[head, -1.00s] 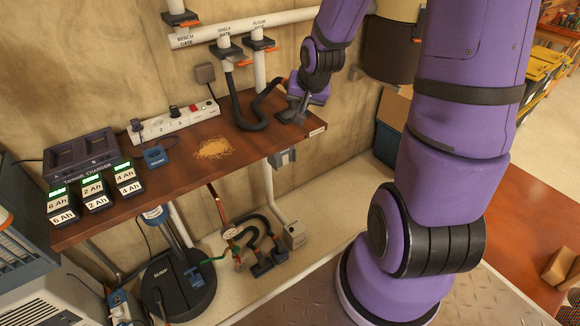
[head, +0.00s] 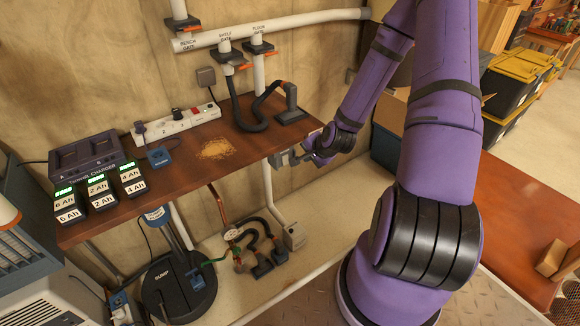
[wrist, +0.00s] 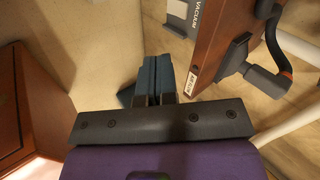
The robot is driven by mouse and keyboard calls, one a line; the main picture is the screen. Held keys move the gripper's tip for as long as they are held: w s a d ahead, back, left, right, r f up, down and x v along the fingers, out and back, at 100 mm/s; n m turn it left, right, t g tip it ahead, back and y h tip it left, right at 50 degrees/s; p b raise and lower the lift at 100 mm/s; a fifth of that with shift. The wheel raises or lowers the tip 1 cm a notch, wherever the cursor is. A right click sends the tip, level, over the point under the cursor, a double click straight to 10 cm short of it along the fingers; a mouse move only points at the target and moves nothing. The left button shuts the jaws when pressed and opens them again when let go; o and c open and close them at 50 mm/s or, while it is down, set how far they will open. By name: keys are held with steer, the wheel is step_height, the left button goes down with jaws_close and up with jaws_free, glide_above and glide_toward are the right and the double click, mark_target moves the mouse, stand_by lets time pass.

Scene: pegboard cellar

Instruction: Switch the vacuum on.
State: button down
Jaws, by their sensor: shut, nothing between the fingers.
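My gripper (head: 297,156) is at the right front corner of the wooden shelf, beside a small grey box (head: 277,160) under its front edge. In the wrist view my gripper's dark fingers (wrist: 156,72) are together and empty. The fingers look apart from that box. Its on or off state cannot be told. The vacuum itself cannot be made out for certain.
The wooden shelf (head: 185,186) carries a charger with batteries (head: 95,183), a power strip (head: 178,121), sawdust (head: 216,148) and a black hose with a nozzle (head: 290,106). Pipes with gates (head: 262,47) run above. A black SUMP unit (head: 178,288) and fittings (head: 253,244) stand below.

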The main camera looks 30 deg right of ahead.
steer(key=shift+s+f+m+t, duration=0.25)
steer(key=shift+f+m, duration=0.35)
steer(key=shift+f, duration=0.2)
steer(key=shift+s+f+m+t, duration=0.25)
steer(key=shift+f+m, duration=0.35)
steer(key=shift+f, duration=0.15)
steer(key=shift+f, duration=0.1)
glide_toward(286, 164)
steer(key=s+f+x, duration=0.1)
steer(key=x, duration=0.5)
steer(key=shift+w+d+f, duration=0.1)
steer(key=shift+w+f, duration=0.05)
steer(key=shift+w, duration=0.55)
steer(key=shift+w, duration=0.2)
